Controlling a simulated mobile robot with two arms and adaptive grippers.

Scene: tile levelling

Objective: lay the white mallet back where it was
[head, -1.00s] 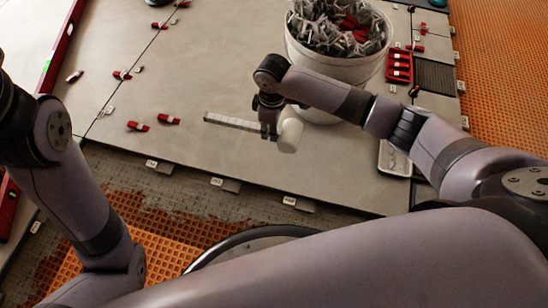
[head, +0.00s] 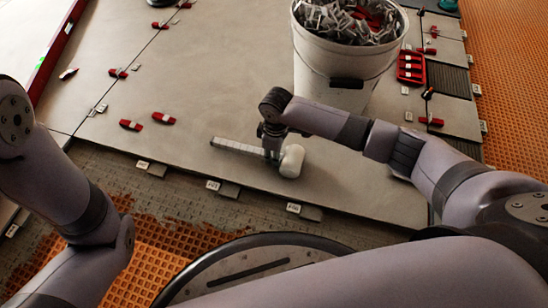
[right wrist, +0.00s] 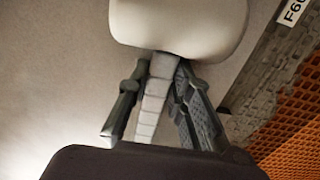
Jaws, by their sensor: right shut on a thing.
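The white mallet has a pale, rounded head (head: 291,160) and a light grey segmented handle (head: 236,147). It is over the large grey tile (head: 215,95), near that tile's front edge, with the handle pointing left. My right gripper (head: 272,152) is shut on the handle just beside the head. In the right wrist view the fingers (right wrist: 160,105) lie on both sides of the handle (right wrist: 152,100), below the mallet head (right wrist: 180,25). I cannot tell whether the mallet touches the tile. My left gripper is out of view; only my left arm shows.
A white bucket (head: 345,75) full of grey and red clips stands behind the mallet. A red tray (head: 411,66) is right of it. Red wedges (head: 131,125) lie on the tile at left. Tagged clips (head: 304,210) line the front edge.

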